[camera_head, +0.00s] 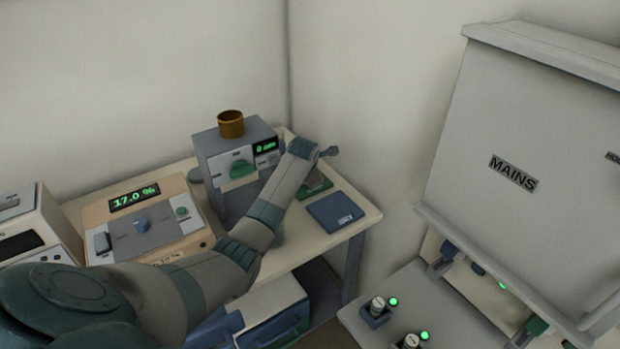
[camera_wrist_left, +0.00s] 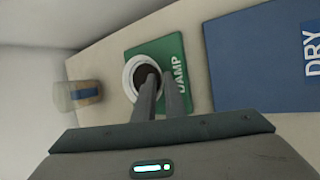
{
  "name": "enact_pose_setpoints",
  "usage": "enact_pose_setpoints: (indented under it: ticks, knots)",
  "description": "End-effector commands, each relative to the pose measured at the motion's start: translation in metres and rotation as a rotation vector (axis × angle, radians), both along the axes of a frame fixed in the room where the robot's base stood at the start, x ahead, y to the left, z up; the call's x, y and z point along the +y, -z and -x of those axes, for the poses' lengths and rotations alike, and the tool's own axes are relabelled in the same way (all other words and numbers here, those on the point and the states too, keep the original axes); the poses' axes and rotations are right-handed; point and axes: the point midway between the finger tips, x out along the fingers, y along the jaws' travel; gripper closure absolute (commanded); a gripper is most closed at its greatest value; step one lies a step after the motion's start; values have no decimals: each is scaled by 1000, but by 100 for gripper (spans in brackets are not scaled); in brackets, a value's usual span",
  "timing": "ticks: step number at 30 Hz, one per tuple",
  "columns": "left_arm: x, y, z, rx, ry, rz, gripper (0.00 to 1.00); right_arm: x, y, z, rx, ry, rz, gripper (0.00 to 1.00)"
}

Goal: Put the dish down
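The dish (camera_wrist_left: 131,82) is a round, pale-rimmed vessel with a dark inside, seen in the left wrist view over the green mat (camera_wrist_left: 172,52) marked DAMP. My left gripper (camera_wrist_left: 159,73) reaches to the dish's right side, its narrow fingers close together at the rim. Whether they grip the rim, and whether the dish rests on the mat, I cannot tell. In the head view my left arm stretches across the bench and its wrist hides most of the green mat (camera_head: 322,187) and the fingers. My right gripper is not in view.
A blue mat (camera_head: 337,211) marked DRY lies beside the green one. A grey device with a brown cup (camera_head: 231,124) on top stands behind my arm. A tan device (camera_head: 145,215) reads 17.0 %. A large MAINS cabinet (camera_head: 535,140) stands right. A blurred pale object (camera_wrist_left: 78,96) is left of the dish.

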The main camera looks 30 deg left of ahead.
Motion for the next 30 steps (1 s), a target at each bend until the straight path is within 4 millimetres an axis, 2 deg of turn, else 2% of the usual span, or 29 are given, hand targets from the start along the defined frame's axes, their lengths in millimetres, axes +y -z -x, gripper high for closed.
enact_pose_setpoints:
  ticks: [17,23,30]
  knots:
    - [-2,-6,3,0,1,0,79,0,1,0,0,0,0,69]
    - [-7,-22,13,-2,0,0,79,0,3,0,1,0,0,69]
    - [-16,-52,31,-3,1,0,79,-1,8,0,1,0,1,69]
